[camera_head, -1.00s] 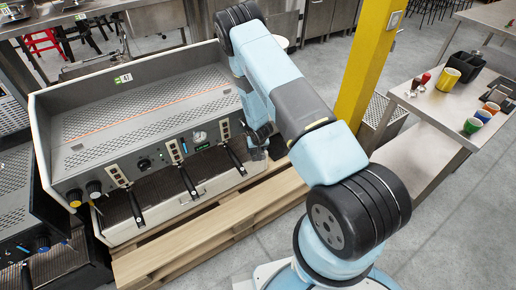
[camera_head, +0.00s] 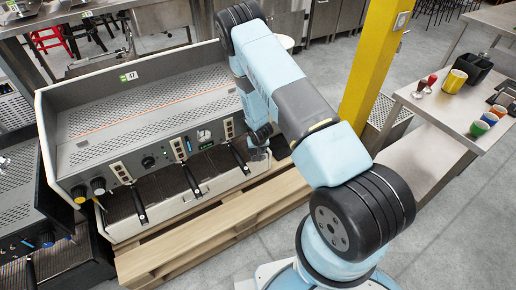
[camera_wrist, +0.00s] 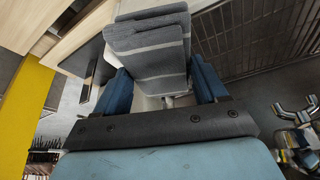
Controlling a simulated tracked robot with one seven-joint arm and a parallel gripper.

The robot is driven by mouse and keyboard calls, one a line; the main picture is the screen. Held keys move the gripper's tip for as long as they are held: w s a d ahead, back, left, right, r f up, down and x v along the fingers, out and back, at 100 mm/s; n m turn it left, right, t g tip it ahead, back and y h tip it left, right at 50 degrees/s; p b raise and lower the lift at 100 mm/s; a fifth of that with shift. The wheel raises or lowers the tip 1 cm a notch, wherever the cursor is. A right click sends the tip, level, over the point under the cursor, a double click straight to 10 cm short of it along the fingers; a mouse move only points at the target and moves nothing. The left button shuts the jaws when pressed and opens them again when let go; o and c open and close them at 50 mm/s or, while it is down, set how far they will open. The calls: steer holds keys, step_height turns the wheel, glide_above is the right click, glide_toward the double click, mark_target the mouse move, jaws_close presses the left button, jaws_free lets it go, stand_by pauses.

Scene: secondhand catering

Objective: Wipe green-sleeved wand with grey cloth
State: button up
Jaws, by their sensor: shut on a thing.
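My gripper (camera_wrist: 163,80) is shut on the grey striped cloth (camera_wrist: 150,48). The cloth is folded and sticks out beyond the two blue fingers in the wrist view. A short bright metal piece shows just below the cloth, between the fingers; I cannot tell whether it is part of the wand. In the head view, my gripper (camera_head: 260,136) is low at the right end of the espresso machine (camera_head: 150,115), with a bit of the cloth (camera_head: 258,154) below it. No green sleeve can be made out; the arm and cloth hide that corner.
The machine stands on a wooden pallet (camera_head: 215,227). Its black-handled portafilters (camera_head: 191,180) project at the front. A yellow post (camera_head: 375,65) rises behind my arm. A steel table (camera_head: 440,102) with cups and tampers stands at the right. Floor is clear between pallet and table.

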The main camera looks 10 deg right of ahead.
steer(key=shift+w+d+r, duration=0.1)
steer(key=shift+w+d, duration=0.15)
steer(key=shift+d, duration=0.3)
steer(key=shift+w+d, duration=0.2)
steer(key=shift+d, duration=0.35)
steer(key=shift+a, duration=0.15)
steer(key=shift+a, duration=0.6)
steer(key=shift+s+a, duration=0.45)
steer(key=shift+a, duration=0.3)
steer(key=shift+s+d, duration=0.1)
steer(key=shift+s, duration=0.05)
steer(key=s+d, duration=0.3)
steer(key=s, duration=0.6)
steer(key=shift+s, duration=0.25)
